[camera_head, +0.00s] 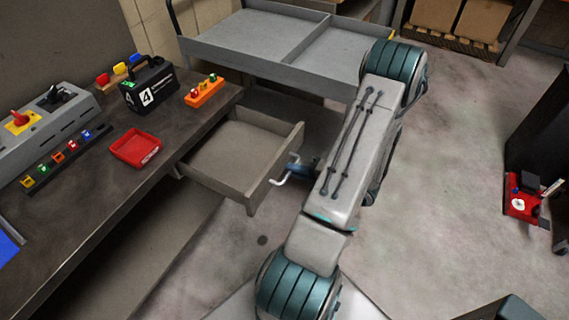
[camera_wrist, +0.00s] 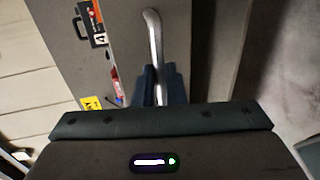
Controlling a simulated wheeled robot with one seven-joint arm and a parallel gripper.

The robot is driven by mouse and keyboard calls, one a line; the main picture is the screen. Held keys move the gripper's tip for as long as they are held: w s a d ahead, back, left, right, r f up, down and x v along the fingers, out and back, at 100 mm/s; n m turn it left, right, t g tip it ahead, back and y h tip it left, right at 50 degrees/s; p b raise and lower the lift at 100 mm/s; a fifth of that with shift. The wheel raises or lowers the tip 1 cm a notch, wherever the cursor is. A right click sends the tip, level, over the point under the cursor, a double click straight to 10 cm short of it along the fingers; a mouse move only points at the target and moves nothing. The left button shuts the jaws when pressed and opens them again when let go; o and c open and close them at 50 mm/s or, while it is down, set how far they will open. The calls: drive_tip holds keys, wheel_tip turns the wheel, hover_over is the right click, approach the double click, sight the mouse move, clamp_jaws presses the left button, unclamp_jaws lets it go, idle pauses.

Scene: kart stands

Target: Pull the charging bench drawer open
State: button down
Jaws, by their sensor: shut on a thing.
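The charging bench (camera_head: 110,190) stands at the left with a dark top. Its drawer (camera_head: 258,182) is pulled well out below the bench's far end, and its inside looks empty. The drawer's metal handle (camera_head: 280,181) is on the front panel, facing my arm. My gripper (camera_head: 295,170) is at the handle, partly hidden behind my arm in the head view. In the wrist view the handle (camera_wrist: 153,35) runs down between the fingers of my gripper (camera_wrist: 160,85), which is shut on it.
On the bench are a black case marked 4 (camera_head: 148,85), a red tray (camera_head: 135,148), an orange holder (camera_head: 204,91) and a grey control unit (camera_head: 45,130). A grey cart (camera_head: 270,65) stands close behind the drawer.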

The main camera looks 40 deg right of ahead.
drive_tip(key=shift+s, duration=0.2)
drive_tip(key=c, duration=1.5)
unclamp_jaws()
drive_tip(key=shift+d, duration=0.1)
drive_tip(key=v, duration=1.3)
drive_tip(key=shift+s+b, duration=0.4)
drive_tip(key=shift+d+r, duration=0.1)
